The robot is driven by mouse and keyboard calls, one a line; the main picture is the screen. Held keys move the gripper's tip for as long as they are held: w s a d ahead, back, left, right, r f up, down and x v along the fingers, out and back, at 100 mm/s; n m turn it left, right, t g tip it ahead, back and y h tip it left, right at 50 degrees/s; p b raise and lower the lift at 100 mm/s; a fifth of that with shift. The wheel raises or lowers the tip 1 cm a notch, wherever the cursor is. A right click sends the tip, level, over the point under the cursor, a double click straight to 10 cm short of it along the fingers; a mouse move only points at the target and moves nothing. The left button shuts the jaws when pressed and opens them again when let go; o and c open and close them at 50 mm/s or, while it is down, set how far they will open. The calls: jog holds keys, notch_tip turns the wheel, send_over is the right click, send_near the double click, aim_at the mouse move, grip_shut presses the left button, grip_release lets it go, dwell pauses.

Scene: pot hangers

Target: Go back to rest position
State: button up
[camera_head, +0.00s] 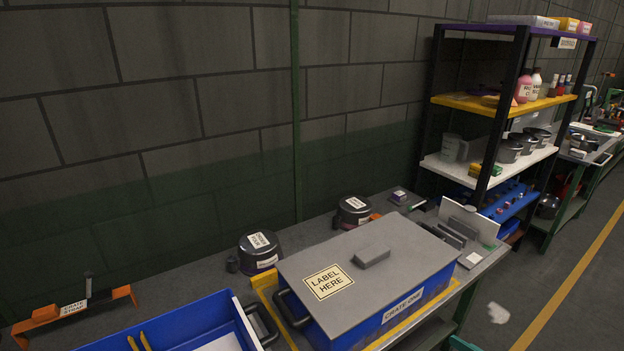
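My gripper and arm do not show in the head view, so I cannot see how they stand. The workbench (170,277) runs along the wall. On it is a blue crate labelled "CRATE ONE" (405,305), with a grey lid (330,260) on top. The lid has a block handle and a "LABEL HERE" sticker. Two dark lidded pots, a nearer one (262,260) and a farther one (352,218), stand behind the crate.
An open blue crate (182,323) sits at the lower left, cut by the frame edge. An orange bracket (30,325) is left of it. A loaded shelf rack (490,110) stands at the right.

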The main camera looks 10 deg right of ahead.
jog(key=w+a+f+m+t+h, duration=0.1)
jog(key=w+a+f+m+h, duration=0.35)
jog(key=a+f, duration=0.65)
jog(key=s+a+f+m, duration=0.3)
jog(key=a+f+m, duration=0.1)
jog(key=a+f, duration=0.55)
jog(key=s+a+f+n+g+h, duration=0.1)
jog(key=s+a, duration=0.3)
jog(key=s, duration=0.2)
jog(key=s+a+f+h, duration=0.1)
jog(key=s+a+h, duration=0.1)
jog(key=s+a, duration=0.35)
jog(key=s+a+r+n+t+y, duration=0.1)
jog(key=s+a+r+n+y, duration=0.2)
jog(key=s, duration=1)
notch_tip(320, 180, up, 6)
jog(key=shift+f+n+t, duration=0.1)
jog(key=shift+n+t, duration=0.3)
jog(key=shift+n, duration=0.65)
